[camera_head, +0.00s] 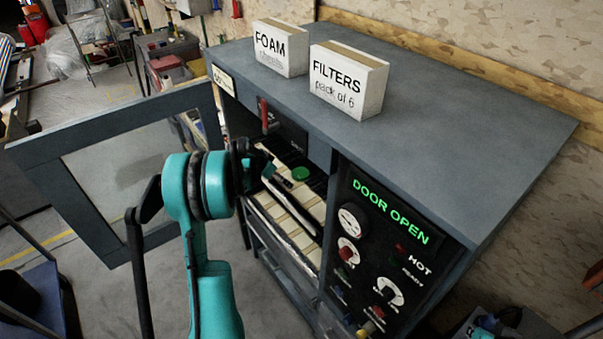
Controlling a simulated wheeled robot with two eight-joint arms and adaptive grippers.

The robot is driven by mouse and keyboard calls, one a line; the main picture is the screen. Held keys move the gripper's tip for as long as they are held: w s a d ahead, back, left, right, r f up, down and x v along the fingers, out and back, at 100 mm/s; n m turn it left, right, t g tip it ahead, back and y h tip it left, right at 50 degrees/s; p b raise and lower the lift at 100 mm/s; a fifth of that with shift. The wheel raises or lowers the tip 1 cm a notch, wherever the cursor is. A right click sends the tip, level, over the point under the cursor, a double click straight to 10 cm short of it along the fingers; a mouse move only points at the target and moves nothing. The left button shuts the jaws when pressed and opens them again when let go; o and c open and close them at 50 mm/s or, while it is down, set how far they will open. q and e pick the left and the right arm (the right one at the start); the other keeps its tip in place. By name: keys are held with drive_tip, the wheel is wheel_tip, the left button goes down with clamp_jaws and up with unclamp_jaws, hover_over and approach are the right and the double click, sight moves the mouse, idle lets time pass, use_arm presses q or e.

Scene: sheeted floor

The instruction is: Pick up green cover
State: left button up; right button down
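A small round green cover (300,174) lies on a pale slatted rack (309,196) inside the open grey cabinet. My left arm, teal and black, rises from the bottom and bends right into the cabinet opening. My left gripper (273,170) is dark, just left of the cover and close to it. Its fingers blend into the dark interior, so their opening and any contact are unclear. Teal and black parts at the bottom right edge may belong to my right arm; no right gripper can be made out.
The cabinet door (100,115) stands swung open to the left. The control panel (385,235) reads "DOOR OPEN" and "HOT". A FOAM box (281,48) and a FILTERS box (348,80) stand on the cabinet top (440,110), which is clear on its right side.

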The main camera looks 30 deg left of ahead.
use_arm(q)
approach(300, 173)
drive_tip(key=f, duration=0.1)
drive_tip(key=w+f, duration=0.1)
drive_tip(key=shift+f, duration=0.3)
drive_tip(key=x, duration=0.5)
drive_tip(key=shift+w+d, duration=0.1)
drive_tip(key=shift+w, duration=0.25)
drive_tip(key=c, duration=1.4)
